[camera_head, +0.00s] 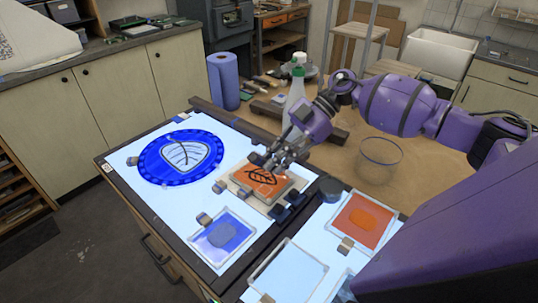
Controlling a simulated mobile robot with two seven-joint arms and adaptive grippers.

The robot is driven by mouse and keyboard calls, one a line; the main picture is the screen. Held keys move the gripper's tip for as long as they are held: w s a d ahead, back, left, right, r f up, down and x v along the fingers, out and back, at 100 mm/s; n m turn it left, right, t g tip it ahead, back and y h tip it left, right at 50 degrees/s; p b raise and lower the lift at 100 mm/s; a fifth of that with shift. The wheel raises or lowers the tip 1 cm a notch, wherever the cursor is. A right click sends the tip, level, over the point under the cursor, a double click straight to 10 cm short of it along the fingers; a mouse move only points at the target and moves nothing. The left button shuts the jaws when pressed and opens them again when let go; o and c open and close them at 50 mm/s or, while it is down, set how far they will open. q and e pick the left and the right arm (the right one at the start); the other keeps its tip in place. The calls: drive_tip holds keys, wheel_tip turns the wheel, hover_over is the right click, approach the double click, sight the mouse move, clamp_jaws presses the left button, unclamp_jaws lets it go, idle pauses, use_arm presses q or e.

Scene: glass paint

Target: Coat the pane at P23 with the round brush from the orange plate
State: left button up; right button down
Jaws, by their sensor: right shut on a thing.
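My right gripper (275,161) hangs pointing down over a small pane (246,177) with a dark leaf drawing on an orange ground. It is shut on the round brush, which is thin and mostly hidden by the fingers; whether its tip touches the pane I cannot tell. The pane lies on a pale block on the lit table. I cannot read a P23 label. The orange plate (379,213), a clear-rimmed square with an orange patch, lies to the right of the gripper. My left gripper is not in view.
A round blue pane (151,165) lies at left. A blue plate (247,232) and a pale plate (292,272) lie at the front. A white bottle (294,91), a glass jar (380,157) and a blue roll (223,80) stand behind. Small dark blocks sit beside the leaf pane.

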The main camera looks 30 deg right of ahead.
drive_tip(key=shift+s+d, duration=0.25)
drive_tip(key=shift+s, duration=0.5)
drive_tip(key=shift+r, duration=0.1)
drive_tip(key=shift+r, duration=2.5)
